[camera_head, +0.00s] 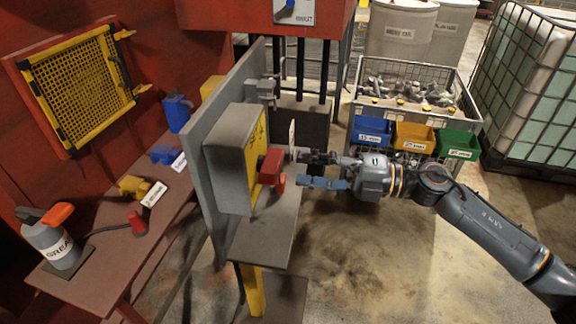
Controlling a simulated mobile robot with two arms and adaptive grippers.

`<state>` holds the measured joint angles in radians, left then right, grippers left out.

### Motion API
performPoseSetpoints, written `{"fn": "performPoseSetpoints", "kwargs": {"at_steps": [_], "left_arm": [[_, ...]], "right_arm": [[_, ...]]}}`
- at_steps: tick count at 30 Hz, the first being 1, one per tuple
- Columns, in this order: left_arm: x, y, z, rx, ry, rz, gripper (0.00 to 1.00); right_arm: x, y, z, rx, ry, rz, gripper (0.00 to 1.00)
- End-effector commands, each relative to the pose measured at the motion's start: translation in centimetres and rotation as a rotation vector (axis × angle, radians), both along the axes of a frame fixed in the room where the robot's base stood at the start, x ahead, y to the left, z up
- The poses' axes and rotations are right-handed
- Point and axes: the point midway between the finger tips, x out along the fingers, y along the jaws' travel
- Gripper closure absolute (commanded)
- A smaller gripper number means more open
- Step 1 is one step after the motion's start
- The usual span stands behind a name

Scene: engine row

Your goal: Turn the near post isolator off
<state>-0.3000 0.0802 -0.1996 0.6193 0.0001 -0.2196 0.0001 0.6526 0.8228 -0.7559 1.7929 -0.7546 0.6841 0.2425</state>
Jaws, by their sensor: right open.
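The near post isolator is a grey box with a yellow front (241,160) on a grey upright panel. A red handle (271,166) with an orange-red lower end sticks out from its yellow face. My right gripper (304,170) is open, just to the right of the red handle, with its fingers pointing left toward it. A small gap seems to lie between the fingers and the handle; I cannot tell contact for sure. My left gripper is not in view.
A grey ledge (265,233) juts out below the isolator. Blue, yellow and green bins (411,137) hang on a wire crate behind my right wrist. A red shelf (105,262) at left holds a grease bottle (53,240). A caged tank (530,90) stands at right.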

Motion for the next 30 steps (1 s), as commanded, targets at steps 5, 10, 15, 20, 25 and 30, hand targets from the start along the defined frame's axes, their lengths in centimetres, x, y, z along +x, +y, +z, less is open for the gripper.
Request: {"fn": "performPoseSetpoints", "kwargs": {"at_steps": [5,10,15,20,25,30], "left_arm": [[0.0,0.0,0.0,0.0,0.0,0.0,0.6],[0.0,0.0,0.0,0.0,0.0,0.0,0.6],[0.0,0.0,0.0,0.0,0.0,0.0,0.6],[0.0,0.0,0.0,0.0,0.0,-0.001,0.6],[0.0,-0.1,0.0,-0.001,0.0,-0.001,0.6],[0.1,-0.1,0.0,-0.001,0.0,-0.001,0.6]], "right_arm": [[-0.8,-3.6,-0.1,-0.003,0.002,-0.002,0.57],[-1.3,-5.6,-0.1,-0.001,0.002,0.0,0.57],[-1.5,-6.1,0.0,0.0,-0.002,0.001,0.57],[-1.5,-6.1,0.0,0.0,-0.001,0.001,0.57],[-1.4,-6.1,0.0,0.0,-0.001,0.001,0.57],[-0.1,-6.5,-1.0,0.041,0.04,-0.051,0.57]]}}
